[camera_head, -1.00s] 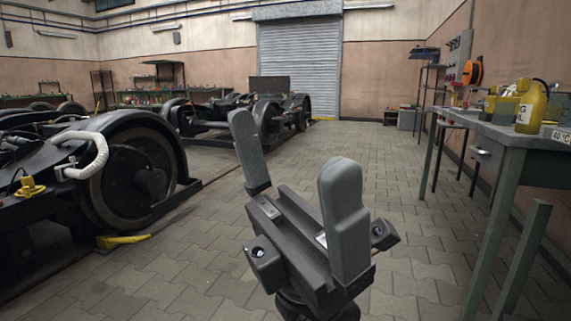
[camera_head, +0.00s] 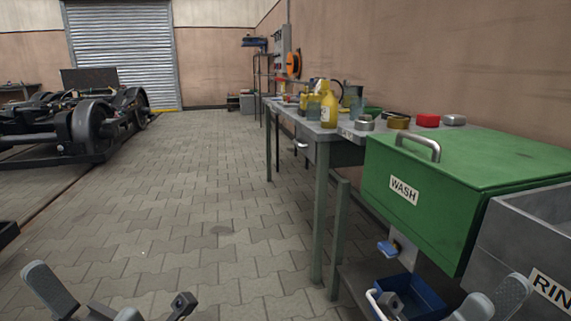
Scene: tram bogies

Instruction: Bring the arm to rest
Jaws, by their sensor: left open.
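My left gripper (camera_head: 85,297) is at the bottom left, low in front of the paved floor. Its two grey fingers stand apart with nothing between them. The frame's lower edge cuts off the rest of it. My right gripper (camera_head: 495,298) is at the bottom right, in front of the grey rinse tank (camera_head: 528,240). Only its upper parts show, and how far its fingers are apart is unclear. I see nothing held in either gripper.
A green wash box (camera_head: 465,170) with a handle stands at the right. A blue bin (camera_head: 418,296) lies below it. A workbench (camera_head: 335,133) with a yellow bottle (camera_head: 330,108) runs back along the wall. A bogie (camera_head: 75,122) stands far left. The middle floor is clear.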

